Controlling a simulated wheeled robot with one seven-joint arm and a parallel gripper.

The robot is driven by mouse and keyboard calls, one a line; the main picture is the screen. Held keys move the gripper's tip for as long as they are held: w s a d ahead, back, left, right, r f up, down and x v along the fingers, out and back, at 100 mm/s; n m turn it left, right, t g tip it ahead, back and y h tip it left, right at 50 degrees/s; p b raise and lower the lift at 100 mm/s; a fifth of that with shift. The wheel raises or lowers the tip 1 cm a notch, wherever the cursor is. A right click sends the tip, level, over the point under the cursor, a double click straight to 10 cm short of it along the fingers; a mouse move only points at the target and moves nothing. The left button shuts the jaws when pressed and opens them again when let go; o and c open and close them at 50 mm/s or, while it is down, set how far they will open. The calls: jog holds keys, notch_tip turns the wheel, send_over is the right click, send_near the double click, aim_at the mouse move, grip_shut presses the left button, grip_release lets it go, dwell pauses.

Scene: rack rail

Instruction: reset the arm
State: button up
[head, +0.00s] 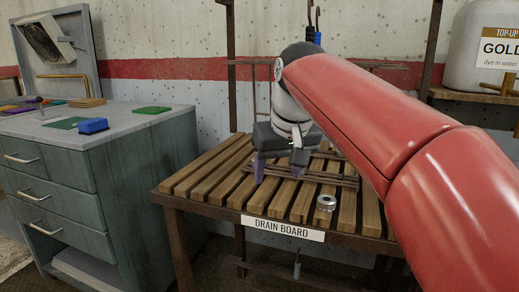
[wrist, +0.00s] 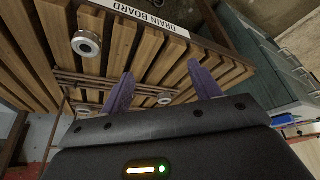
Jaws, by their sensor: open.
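My gripper (head: 279,171) hangs over the slatted drain board (head: 228,191), fingers pointing down. Its two purple fingers stand apart with nothing between them, and they also show in the wrist view (wrist: 162,75). My red arm reaches in from the right and hides part of the board.
A silver ring-like metal piece (head: 326,203) sits near the board's front edge, right of my gripper; it also shows in the wrist view (wrist: 87,43). Thin dark rails (head: 335,180) lie behind. A grey-green cabinet (head: 90,180) with a blue block (head: 93,126) stands left. A white tank (head: 480,55) stands right.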

jog(key=s+d+f+m, duration=0.1)
jog(key=s+d+f, duration=0.3)
jog(key=s+f, duration=0.2)
jog(key=s+d+f+m, duration=0.1)
jog(key=s+d+f, duration=0.2)
jog(key=s+f, duration=0.4)
jog(key=s+d+f+m+t+h, duration=0.1)
jog(key=s+d+f, duration=0.3)
jog(key=s+f, duration=0.3)
jog(key=shift+s+d+f+m, duration=0.2)
jog(key=shift+d+f+m, duration=0.1)
jog(key=shift+f, duration=0.25)
